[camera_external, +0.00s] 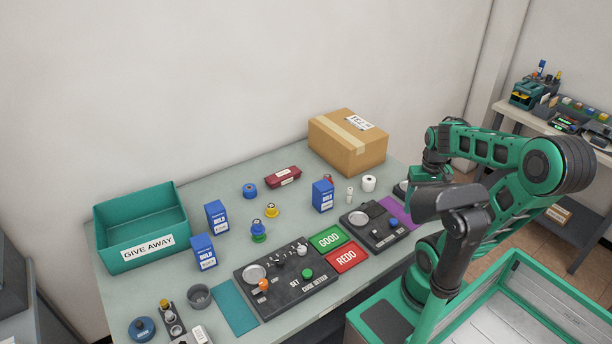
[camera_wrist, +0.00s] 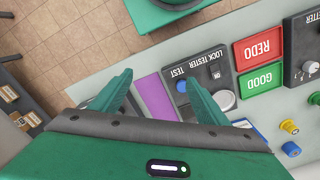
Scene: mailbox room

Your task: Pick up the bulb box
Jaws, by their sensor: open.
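Three blue and white boxes with lettering that seems to read BULB stand upright on the table in the external view. One bulb box (camera_external: 323,196) is right of the middle, behind the GOOD pad. The other two bulb boxes, one farther back (camera_external: 217,217) and one nearer (camera_external: 203,252), stand right of the teal bin. My gripper (camera_wrist: 160,82) is open and empty above the table's right part, over the purple mat and lock tester. A sliver of blue and white, probably the right-hand bulb box (camera_wrist: 242,124), shows beside a finger in the wrist view; the rest is hidden.
The GIVE AWAY bin (camera_external: 141,247) stands at the left and a cardboard box (camera_external: 347,142) at the back right. The lock tester (camera_external: 375,226), a larger tester (camera_external: 286,278), a white roll (camera_external: 369,183) and a red case (camera_external: 283,177) are on the table.

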